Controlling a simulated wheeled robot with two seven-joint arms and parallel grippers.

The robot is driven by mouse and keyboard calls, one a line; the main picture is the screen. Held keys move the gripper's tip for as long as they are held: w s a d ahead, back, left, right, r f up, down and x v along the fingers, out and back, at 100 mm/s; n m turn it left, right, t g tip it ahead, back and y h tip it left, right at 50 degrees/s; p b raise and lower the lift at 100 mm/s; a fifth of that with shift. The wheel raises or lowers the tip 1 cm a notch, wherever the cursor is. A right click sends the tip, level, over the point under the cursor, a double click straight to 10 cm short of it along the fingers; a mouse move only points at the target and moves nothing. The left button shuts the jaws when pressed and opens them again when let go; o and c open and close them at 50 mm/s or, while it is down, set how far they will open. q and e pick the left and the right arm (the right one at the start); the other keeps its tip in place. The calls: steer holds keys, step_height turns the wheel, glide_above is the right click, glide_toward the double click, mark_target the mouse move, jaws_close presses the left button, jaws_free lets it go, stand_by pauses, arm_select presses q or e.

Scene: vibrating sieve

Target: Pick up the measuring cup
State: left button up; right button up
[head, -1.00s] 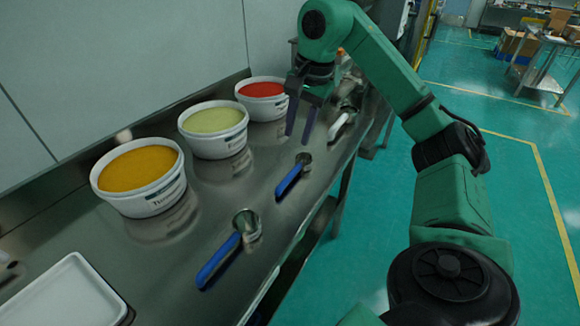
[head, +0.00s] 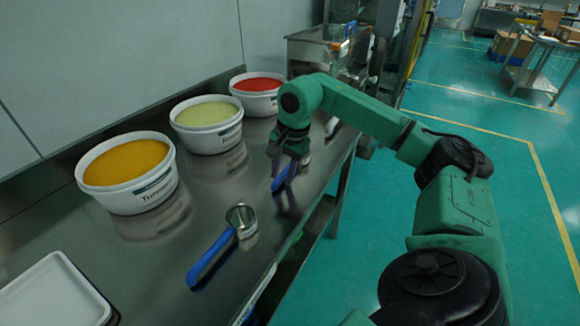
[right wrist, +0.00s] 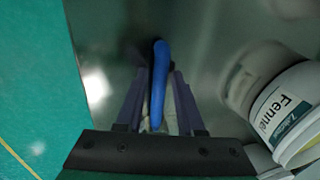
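A measuring cup with a blue handle (head: 280,179) lies on the steel table under my right gripper (head: 286,191); the gripper hides most of it in the head view. In the right wrist view the blue handle (right wrist: 160,70) runs between the two dark fingers of my right gripper (right wrist: 161,78), one on each side. The fingers look apart, with narrow gaps beside the handle. The cup's bowl is largely hidden. A larger metal measuring cup (head: 241,217) with a blue handle lies nearer on the table. My left gripper is not in view.
White tubs with orange (head: 128,190), pale green (head: 208,137) and red (head: 258,104) contents line the wall side. A white tray (head: 55,295) lies at the near left. The table's right edge runs close beside the cups.

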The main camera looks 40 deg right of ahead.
jaws_close()
stand_by(1.4)
